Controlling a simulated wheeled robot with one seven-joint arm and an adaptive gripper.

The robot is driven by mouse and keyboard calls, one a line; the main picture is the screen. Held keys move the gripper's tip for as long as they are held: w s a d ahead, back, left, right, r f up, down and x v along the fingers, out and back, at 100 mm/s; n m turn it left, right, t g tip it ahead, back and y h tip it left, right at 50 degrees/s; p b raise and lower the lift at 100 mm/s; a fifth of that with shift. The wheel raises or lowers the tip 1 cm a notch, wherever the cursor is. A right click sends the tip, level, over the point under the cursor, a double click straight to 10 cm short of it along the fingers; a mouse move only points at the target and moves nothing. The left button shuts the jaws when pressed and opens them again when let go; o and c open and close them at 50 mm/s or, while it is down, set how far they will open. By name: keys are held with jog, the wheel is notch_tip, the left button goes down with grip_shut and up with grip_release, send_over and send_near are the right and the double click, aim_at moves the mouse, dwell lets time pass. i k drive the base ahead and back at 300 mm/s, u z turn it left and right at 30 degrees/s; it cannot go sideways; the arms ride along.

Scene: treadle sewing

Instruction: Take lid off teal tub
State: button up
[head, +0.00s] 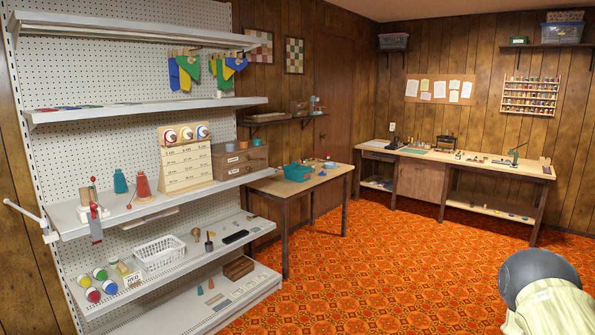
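A teal open-topped bin or basket (298,172) sits on the small wooden table in the middle of the view. Small items lie beside it on the tabletop, including a small bluish round thing (329,165). A small teal piece (256,142) is on top of the wooden drawer box on the shelf. I cannot tell at this size which of these is the teal tub, and no lid can be made out. Part of my arm, grey and cream, shows at the lower right. My gripper is not in view.
A white pegboard shelf unit (160,105) with several loaded shelves stands at the left. The small wooden table (335,176) is beside it. A long workbench (520,172) lines the back right wall. The orange patterned floor (390,270) is clear in the middle.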

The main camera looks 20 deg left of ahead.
aim_at(296, 169)
jog(key=z, duration=0.15)
jog(key=i, duration=3.25)
jog(key=u, duration=0.7)
jog(key=i, duration=1.9)
jog(key=u, duration=0.7)
